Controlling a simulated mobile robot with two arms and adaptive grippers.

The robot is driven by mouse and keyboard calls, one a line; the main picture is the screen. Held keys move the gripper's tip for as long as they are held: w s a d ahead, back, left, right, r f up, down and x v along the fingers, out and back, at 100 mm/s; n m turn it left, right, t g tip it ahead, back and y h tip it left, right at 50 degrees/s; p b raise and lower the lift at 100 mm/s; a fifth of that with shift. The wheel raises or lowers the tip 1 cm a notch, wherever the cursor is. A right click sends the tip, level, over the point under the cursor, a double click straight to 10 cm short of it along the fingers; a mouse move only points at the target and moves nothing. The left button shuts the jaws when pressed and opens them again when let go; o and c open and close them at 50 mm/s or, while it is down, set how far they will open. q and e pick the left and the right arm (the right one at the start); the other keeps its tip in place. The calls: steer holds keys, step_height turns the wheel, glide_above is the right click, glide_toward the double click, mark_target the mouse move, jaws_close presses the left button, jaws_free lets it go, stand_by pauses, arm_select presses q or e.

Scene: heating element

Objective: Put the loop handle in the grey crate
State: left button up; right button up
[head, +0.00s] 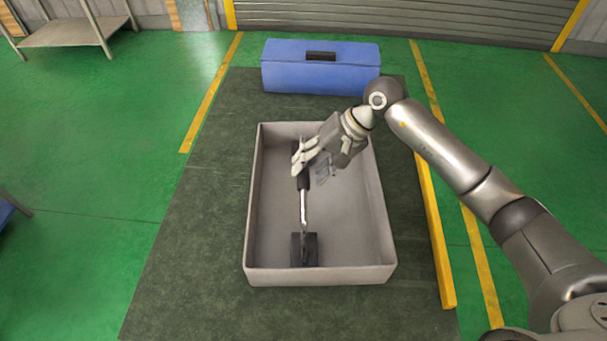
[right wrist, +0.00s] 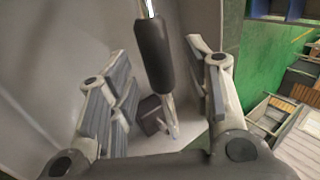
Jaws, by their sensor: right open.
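The loop handle (head: 304,208) has a black grip, a thin metal rod and a dark block at its near end. It is inside the grey crate (head: 257,200), along the left part of the floor; I cannot tell whether all of it touches the floor. My right gripper (head: 312,168) is open over the crate, at the far end of the handle. In the right wrist view the black grip (right wrist: 153,55) shows between the spread fingers (right wrist: 160,75), with gaps on both sides. The fingers partly hide the grip in the head view. My left gripper is not in view.
A blue toolbox (head: 320,72) with a black handle stands behind the crate. A yellow bar (head: 437,235) lies along the right side of the dark mat (head: 195,240). A metal table (head: 75,30) stands at the far left. The crate's right half is empty.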

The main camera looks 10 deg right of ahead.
steer(key=b+v, duration=0.1)
steer(key=v, duration=0.7)
steer(key=shift+d, duration=0.15)
